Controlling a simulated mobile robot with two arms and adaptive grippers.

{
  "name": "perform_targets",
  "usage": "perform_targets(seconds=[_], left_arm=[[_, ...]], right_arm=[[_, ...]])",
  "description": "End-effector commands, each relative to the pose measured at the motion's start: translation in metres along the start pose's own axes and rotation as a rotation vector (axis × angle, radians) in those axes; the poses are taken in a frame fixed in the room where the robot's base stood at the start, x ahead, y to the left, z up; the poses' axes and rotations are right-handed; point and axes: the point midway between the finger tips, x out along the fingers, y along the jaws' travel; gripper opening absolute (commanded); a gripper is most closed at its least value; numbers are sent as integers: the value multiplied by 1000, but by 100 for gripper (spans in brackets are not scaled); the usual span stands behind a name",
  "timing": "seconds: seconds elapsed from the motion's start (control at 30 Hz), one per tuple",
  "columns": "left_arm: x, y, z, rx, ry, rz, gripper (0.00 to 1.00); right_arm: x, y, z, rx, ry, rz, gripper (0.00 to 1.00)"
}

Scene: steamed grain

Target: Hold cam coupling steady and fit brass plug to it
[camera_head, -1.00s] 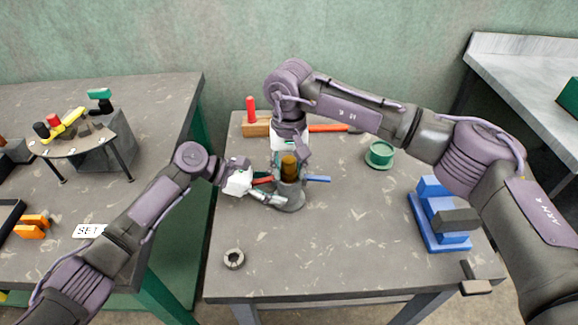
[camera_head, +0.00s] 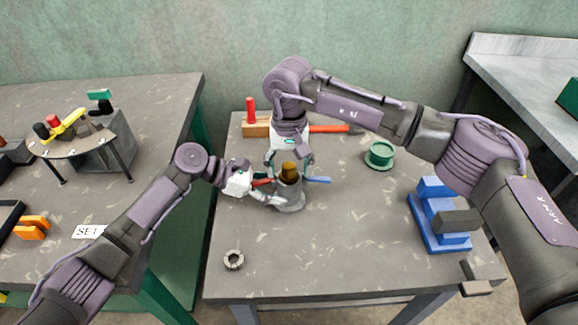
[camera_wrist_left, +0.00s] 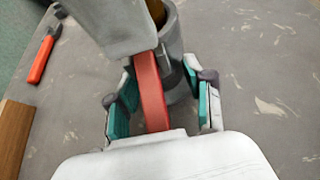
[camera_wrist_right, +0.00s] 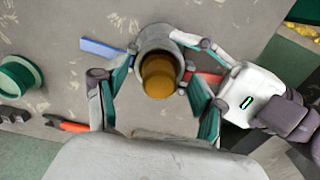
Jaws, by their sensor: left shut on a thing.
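The grey cam coupling (camera_head: 291,197) stands upright on the table, with a red lever (camera_wrist_left: 150,92) and a blue lever (camera_head: 318,179) out to opposite sides. The brass plug (camera_head: 289,169) sits in its top opening, its upper part still showing; how deep it sits is hidden. My left gripper (camera_wrist_left: 163,103) is shut on the coupling at its red-lever side. My right gripper (camera_wrist_right: 158,100) is above the plug, its fingers spread on either side with visible gaps, so it is open and not gripping the plug.
A green cap (camera_head: 379,155) lies to the right, and a blue stand (camera_head: 426,218) is near the right edge. A grey ring (camera_head: 234,259) lies at front left. A wooden block (camera_head: 257,130) and a red-handled tool (camera_head: 328,128) lie behind. The front middle is clear.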

Motion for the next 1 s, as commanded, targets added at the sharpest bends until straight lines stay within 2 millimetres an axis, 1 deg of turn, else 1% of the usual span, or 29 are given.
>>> perform_targets(seconds=[0.17, 0.27, 0.37, 0.6, 0.7, 0.83, 1.0], left_arm=[[0, 0, 2, 2, -4, 1, 32], [0, 0, 2, 2, -4, 1, 32], [0, 0, 2, 2, -3, 1, 32], [0, 0, 2, 2, -4, 1, 32], [0, 0, 2, 2, -4, 1, 32], [0, 0, 2, 2, -4, 1, 32], [0, 0, 2, 2, -4, 1, 32]], right_arm=[[0, 0, 0, 0, -1, 1, 70], [-8, 0, 0, 0, 1, 1, 70], [-24, 0, -1, 0, 3, 0, 70], [-76, 0, -1, 1, 3, -1, 70], [-94, 0, -1, 1, 2, 0, 70], [-111, 0, -1, 0, 1, 1, 70], [-119, 0, -1, -1, -1, -1, 70]])
